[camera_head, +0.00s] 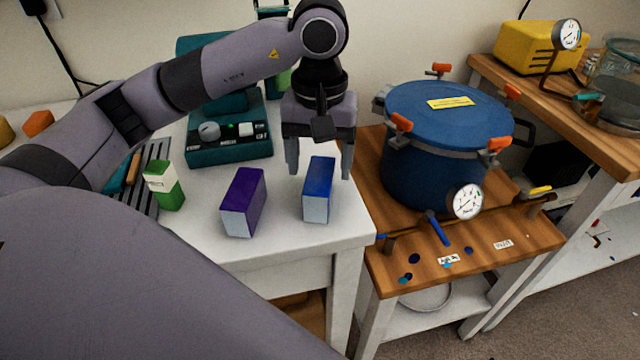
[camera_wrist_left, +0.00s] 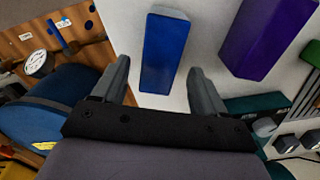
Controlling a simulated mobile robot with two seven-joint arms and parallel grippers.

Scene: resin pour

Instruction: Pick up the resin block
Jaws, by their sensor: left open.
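Two blocks stand on the white table in the head view: a blue one (camera_head: 319,188) near the right corner and a purple one (camera_head: 243,203) to its left. Each has a pale front end. The frames do not show which is the resin block. My left gripper (camera_head: 319,170) points down, open and empty, with its fingers at either side of the blue block's far part. In the left wrist view the blue block (camera_wrist_left: 164,52) lies ahead between the open fingertips (camera_wrist_left: 158,75). The purple block (camera_wrist_left: 266,38) lies outside them. My right gripper is not in view.
A blue pressure pot (camera_head: 435,150) stands on a wooden-topped cart right of the table. A teal scale-like device (camera_head: 230,140) is behind the blocks. The table's front edge (camera_head: 300,248) is bare.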

